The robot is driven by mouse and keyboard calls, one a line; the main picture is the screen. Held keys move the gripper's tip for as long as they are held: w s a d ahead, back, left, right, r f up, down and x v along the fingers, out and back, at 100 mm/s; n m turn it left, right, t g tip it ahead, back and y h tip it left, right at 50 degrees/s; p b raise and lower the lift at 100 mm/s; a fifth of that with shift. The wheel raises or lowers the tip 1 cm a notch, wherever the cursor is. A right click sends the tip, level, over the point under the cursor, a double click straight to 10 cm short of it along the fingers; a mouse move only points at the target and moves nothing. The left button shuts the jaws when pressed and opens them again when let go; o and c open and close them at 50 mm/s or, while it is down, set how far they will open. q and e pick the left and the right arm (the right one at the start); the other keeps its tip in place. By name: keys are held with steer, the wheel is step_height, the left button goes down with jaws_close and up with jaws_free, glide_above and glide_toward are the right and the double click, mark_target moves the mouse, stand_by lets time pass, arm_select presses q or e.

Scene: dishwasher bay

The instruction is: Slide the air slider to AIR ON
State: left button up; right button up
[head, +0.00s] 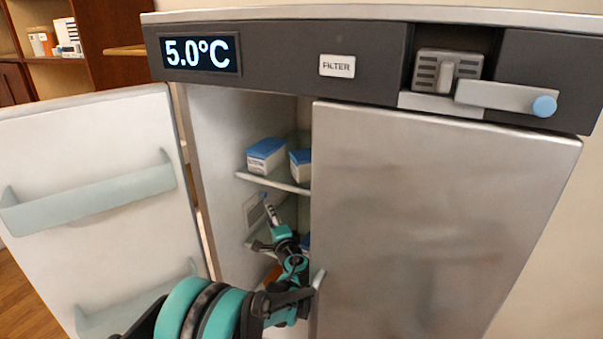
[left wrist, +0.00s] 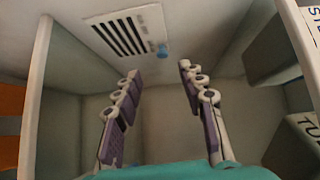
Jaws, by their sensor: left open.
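A slotted vent plate (left wrist: 122,32) with a blue knob (left wrist: 162,50) at its edge is on an inner wall of the open cabinet in the left wrist view. In the head view the plate (head: 252,212) shows small on the inner left wall, with a bluish spot at its top. No AIR ON lettering is legible there. My left gripper (head: 265,230) reaches into the cabinet below the upper shelf. In the left wrist view its fingers (left wrist: 157,72) are spread and empty, pointing toward the plate, with the knob beyond the tips. Contact with the knob does not show.
Blue-and-white boxes (head: 266,156) stand on the upper shelf (head: 275,183). The left door (head: 95,190) is open; the right door (head: 430,210) is shut, close beside my arm. The top panel has a 5.0°C display (head: 200,53), FILTER label (head: 337,66) and blue-tipped bar (head: 500,96).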

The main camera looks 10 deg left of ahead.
arm_select(q)
steer(key=s+a+f+n+g+h+b, duration=0.1)
steer(key=s+a+f+n+g+b, duration=0.2)
steer(key=s, duration=0.7)
steer(key=s+a+f+n+g+h+b, duration=0.1)
steer(key=s+a+n+g+b, duration=0.25)
steer(key=s, duration=0.65)
steer(key=s+d+f+n+h+b, duration=0.1)
steer(key=s+d+f+n+h, duration=0.1)
steer(key=s+f, duration=0.2)
steer(key=s+d+f+n+g+h+b, duration=0.1)
steer(key=s+f, duration=0.3)
steer(key=s, duration=0.7)
steer(key=s+d+f+n+g+h+b, duration=0.1)
steer(key=s+d+f+n+h+b, duration=0.1)
steer(key=s+f, duration=0.3)
steer(key=s+d+b, duration=0.1)
steer(key=s, duration=0.1)
steer(key=shift+s+d+n+h, duration=0.3)
steer(key=shift+d+n+h, duration=0.05)
steer(key=shift+d+h, duration=0.05)
